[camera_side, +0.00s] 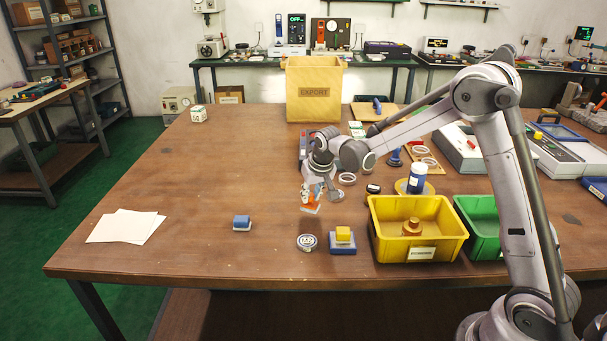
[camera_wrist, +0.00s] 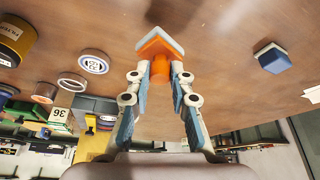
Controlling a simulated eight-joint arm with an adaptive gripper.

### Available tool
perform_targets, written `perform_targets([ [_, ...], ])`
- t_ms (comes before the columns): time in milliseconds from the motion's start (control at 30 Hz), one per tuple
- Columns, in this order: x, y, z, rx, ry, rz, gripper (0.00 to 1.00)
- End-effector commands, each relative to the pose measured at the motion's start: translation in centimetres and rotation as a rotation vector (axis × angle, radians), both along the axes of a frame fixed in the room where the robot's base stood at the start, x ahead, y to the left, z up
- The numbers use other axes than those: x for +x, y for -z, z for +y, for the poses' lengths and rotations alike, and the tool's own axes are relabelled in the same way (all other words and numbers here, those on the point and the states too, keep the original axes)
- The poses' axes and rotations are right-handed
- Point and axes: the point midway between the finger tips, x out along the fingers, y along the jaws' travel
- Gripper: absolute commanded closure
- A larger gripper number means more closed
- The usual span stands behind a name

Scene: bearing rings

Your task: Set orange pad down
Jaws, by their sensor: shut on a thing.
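My gripper (camera_side: 315,192) is shut on the orange pad (camera_side: 311,208), which hangs beneath it in the side view. In the wrist view my gripper (camera_wrist: 163,78) has its two fingers on either side of the pad's round orange knob. The orange pad (camera_wrist: 158,46) has a square body with a pale underside edge. It appears to be a little above the brown table (camera_side: 180,190), but the exact gap cannot be told. The blue pad (camera_side: 242,222) sits on the table to the left, and it also shows in the wrist view (camera_wrist: 273,57).
A round labelled disc (camera_side: 307,242) and a blue block with yellow top (camera_side: 343,239) are in front. A yellow bin (camera_side: 385,245) and green bin (camera_side: 477,232) stand right. White sheets (camera_side: 126,226) lie left. Open table lies between the sheets and blue pad.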

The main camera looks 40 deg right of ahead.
Motion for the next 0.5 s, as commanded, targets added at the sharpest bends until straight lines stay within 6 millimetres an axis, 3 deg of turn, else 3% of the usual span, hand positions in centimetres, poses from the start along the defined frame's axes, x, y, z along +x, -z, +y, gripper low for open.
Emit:
perform_targets([
  [233,0.0,3.2,0.0,0.000,0.000,0.000,1.00],
  [500,0.0,3.6,0.0,0.000,0.000,0.000,1.00],
])
